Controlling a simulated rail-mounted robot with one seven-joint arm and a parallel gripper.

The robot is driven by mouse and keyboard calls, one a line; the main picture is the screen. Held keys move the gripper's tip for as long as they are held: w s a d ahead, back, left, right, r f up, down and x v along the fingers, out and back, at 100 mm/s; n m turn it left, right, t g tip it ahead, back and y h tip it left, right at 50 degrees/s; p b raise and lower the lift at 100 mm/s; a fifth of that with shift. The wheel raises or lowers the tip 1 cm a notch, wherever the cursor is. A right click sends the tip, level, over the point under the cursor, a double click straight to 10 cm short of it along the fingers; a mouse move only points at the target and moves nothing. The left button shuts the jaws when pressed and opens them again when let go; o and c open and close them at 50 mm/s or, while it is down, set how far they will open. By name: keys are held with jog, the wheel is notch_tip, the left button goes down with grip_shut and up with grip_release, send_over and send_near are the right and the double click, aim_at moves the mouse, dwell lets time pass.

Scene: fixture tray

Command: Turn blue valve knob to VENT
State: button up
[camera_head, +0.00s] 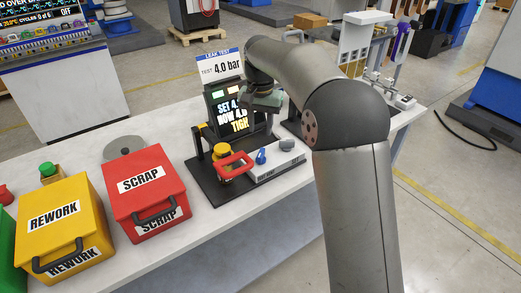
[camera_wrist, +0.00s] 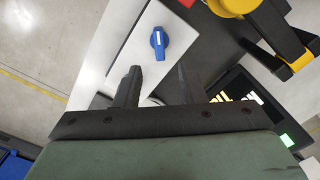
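The blue valve knob (camera_head: 261,157) stands on a light grey block (camera_head: 279,166) on the black test fixture. In the wrist view the blue knob (camera_wrist: 159,42) shows a white pointer line on its top, and nothing holds it. The lettering on the block's front is too small to read, so I cannot tell which label the pointer faces. My gripper (camera_head: 262,100) hangs above and behind the knob in the head view. In the wrist view my gripper (camera_wrist: 158,80) has its two fingers apart with nothing between them, and the knob lies beyond the fingertips.
A red clamp handle (camera_head: 235,164) and yellow part (camera_head: 221,153) stand left of the knob. A grey knob (camera_head: 287,144) is at its right. The display (camera_head: 232,112) rises behind. Red (camera_head: 146,190) and yellow (camera_head: 64,222) boxes stand further left. The bench front is clear.

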aim_at(261, 152)
notch_tip(261, 152, down, 9)
jog(key=shift+d+f, duration=0.1)
jog(key=shift+f, duration=0.05)
grip_shut()
